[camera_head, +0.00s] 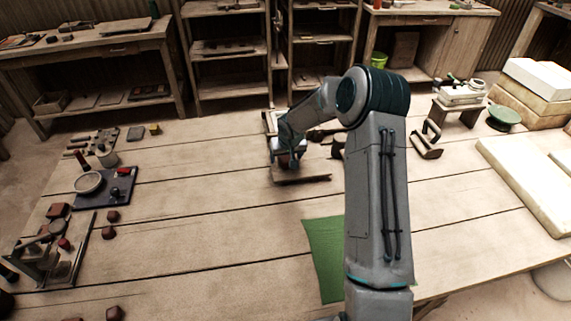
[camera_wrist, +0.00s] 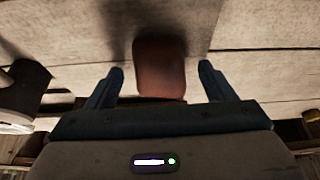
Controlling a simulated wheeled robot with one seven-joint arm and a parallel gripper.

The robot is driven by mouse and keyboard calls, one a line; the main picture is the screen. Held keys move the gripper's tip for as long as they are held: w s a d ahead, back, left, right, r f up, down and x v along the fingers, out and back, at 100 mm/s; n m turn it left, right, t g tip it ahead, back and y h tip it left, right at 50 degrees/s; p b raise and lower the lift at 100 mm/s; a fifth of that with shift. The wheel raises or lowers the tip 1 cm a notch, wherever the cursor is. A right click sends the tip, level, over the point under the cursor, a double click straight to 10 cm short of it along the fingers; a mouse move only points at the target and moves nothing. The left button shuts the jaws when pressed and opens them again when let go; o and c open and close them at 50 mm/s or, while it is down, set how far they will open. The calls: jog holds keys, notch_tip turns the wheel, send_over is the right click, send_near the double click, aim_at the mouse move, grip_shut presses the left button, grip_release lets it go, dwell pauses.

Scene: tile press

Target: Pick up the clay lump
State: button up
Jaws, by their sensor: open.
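The clay lump (camera_wrist: 160,68) is a reddish-brown rounded block on the wooden table (camera_wrist: 240,88). My gripper (camera_wrist: 161,72) is open, with one dark finger on either side of the lump. A gap shows between the lump and each finger in the wrist view. In the head view my gripper (camera_head: 287,160) is low over the middle of the table, and the arm and hand largely hide the lump there.
A wooden board (camera_head: 302,179) lies just in front of my gripper. A green mat (camera_head: 325,258) is nearer. Several other brown lumps (camera_head: 112,216) and a blue tray (camera_head: 122,187) stand on the left. White slabs (camera_head: 522,178) lie at right.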

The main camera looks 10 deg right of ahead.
jog(key=c, duration=1.2)
jog(key=shift+c, duration=0.2)
jog(key=shift+r, duration=0.1)
